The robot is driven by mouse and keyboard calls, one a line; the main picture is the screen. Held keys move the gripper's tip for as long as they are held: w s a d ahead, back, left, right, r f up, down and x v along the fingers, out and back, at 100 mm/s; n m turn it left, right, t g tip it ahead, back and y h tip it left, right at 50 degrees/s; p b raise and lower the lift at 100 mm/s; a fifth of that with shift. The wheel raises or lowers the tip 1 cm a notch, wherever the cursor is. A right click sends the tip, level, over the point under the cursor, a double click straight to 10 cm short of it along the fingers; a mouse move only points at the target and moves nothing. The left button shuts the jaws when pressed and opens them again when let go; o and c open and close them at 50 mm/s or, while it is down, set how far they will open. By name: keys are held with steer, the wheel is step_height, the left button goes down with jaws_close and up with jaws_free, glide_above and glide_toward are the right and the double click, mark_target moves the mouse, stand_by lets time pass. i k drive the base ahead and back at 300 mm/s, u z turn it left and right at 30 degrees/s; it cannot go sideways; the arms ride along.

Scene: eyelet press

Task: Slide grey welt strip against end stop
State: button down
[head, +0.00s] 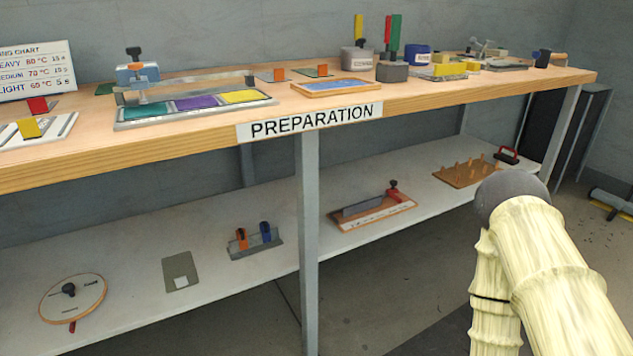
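I cannot single out the grey welt strip or its end stop with certainty. On the lower shelf, a wood-edged board (372,214) carries a long grey piece (362,205) and a red and black knob at its right end. Also on that shelf, a grey angled holder (257,245) has an orange and a blue clip. My arm, pale and ribbed with a dark grey rounded joint, fills the lower right of the head view. It stands in front of the shelf's right end. My gripper is not in view.
The wooden bench top (180,126) has a "PREPARATION" sign (312,122), a press with coloured pads (195,108) and a blue tray (350,86). A bench leg (308,230) stands before the lower shelf (215,215), which also holds a round board (73,298) and a pegged board (466,173).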

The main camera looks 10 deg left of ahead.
mark_target(361, 207)
steer(key=u, duration=0.15)
steer(key=i, duration=0.85)
steer(key=z, duration=0.65)
steer(key=i, duration=0.75)
steer(key=z, duration=0.7)
